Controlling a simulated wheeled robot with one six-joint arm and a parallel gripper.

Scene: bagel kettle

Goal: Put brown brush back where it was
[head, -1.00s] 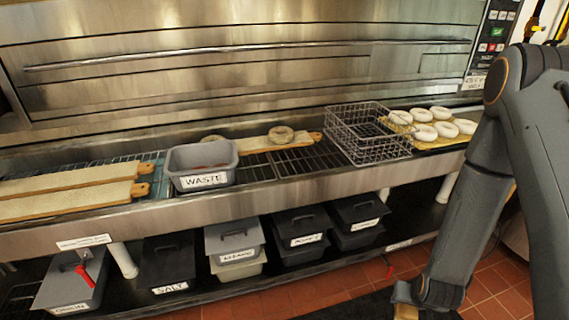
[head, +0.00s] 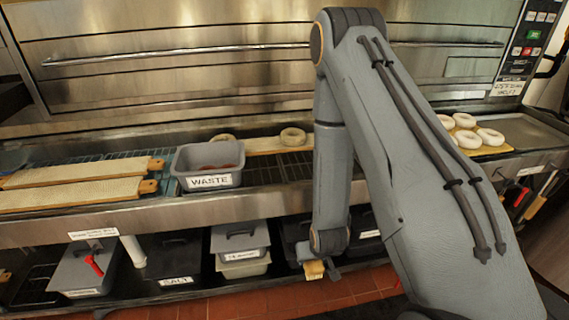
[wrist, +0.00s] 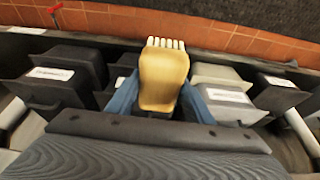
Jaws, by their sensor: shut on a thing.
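The brown brush (wrist: 162,78) is a tan wooden block with pale bristles at its far end. In the wrist view it sits between the blue fingers of my gripper (wrist: 160,100), which is shut on it. In the head view the brush (head: 314,270) shows small at the end of my arm, in front of the lower shelf and its lidded bins. My gripper (head: 322,272) is low there, below the counter edge, and mostly hidden by my wrist. The brush is held clear of the bins as far as I can see.
A grey WASTE bin (head: 208,165) stands on the counter beside wooden boards (head: 80,172). Bagels (head: 478,135) lie on a board at the right. Below, lidded bins (head: 240,248) line the shelf. Brushes or tools (head: 540,195) hang at the counter's right end.

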